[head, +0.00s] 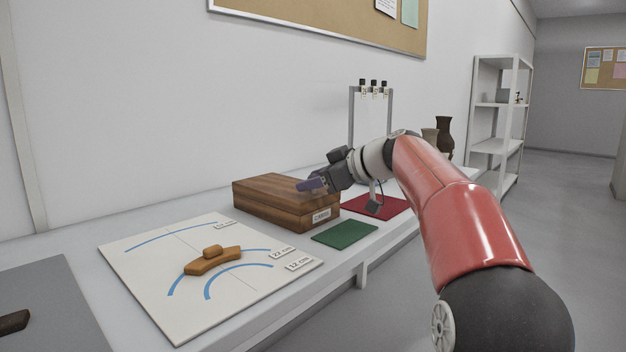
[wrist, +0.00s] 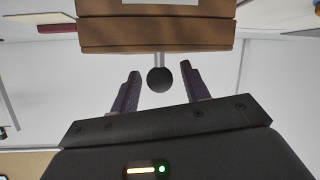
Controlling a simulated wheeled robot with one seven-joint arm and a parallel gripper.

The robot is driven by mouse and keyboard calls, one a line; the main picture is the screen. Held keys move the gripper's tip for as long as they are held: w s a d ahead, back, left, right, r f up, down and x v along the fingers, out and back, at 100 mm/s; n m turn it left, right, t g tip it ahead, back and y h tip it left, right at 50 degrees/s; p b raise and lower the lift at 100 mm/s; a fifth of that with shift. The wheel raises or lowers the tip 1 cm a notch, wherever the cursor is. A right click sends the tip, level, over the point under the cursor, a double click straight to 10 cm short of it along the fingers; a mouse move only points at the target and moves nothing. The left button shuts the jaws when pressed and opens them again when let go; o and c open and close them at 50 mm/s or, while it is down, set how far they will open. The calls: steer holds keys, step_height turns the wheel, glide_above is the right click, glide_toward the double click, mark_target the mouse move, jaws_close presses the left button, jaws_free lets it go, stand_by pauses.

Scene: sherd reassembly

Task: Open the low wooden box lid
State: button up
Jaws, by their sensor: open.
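The low wooden box (head: 262,213) stands on the white bench, with its brown lid (head: 270,184) shut. A white label (head: 321,216) is on its front. My gripper (head: 306,186) is at the box's right side in the head view, where its fingers hide part of the lid. In the wrist view the box (wrist: 155,41) is at the top, and a round black knob (wrist: 159,80) on a pale stem sticks out from it. My gripper's two dark fingers (wrist: 160,74) are open, one on each side of the knob, with a gap on both sides.
A green mat (head: 345,234) and a red mat (head: 380,205) lie near the box. A white board (head: 135,260) with blue arcs holds an orange-brown sherd (head: 213,262). A grey mat (head: 50,310) with a dark piece lies left. A stand (head: 353,110) and vases (head: 444,138) are behind.

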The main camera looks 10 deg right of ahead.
steer(key=shift+w+a+f, duration=0.1)
steer(key=shift+w+a, duration=0.1)
jaws_close()
stand_by(0.3)
